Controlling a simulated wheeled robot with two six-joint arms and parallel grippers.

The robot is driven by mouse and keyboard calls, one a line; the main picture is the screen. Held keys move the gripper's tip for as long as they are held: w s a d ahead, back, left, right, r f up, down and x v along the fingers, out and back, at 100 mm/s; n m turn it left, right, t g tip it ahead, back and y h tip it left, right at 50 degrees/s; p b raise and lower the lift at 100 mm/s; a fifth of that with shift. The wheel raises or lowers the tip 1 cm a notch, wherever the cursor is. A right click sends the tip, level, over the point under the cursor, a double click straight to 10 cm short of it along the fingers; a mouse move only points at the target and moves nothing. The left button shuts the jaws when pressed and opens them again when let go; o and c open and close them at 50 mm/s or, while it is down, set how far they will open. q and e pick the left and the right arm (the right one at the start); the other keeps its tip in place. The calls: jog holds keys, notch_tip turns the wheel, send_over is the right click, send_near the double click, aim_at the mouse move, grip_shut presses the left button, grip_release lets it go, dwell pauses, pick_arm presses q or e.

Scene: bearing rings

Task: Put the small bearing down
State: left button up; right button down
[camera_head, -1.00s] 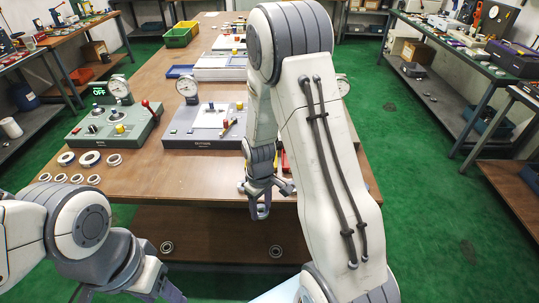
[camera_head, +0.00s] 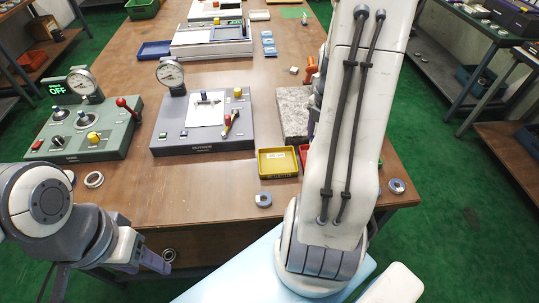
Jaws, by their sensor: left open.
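A small bearing ring (camera_head: 263,199) lies flat on the wooden table (camera_head: 210,190) near its front edge, just in front of the yellow tray (camera_head: 278,162). Another bearing (camera_head: 396,186) lies near the right front corner. A pale ring (camera_head: 94,180) lies at the left, and one more (camera_head: 70,176) is partly hidden by my left arm.
A green tester (camera_head: 85,130) and a grey tester (camera_head: 205,125) with dial gauges stand behind the rings. A grey stone block (camera_head: 292,112) and a red tray (camera_head: 303,155) sit beside my right arm.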

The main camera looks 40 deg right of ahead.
jog(key=p, duration=0.1)
send_over(277, 164)
notch_tip(277, 164, down, 7)
jog(key=shift+r, duration=0.15)
jog(key=shift+f, duration=2.1)
jog(key=shift+f, duration=0.2)
jog(key=shift+c, duration=1)
grip_release()
jog(key=shift+r, duration=0.1)
jog(key=shift+r, duration=0.1)
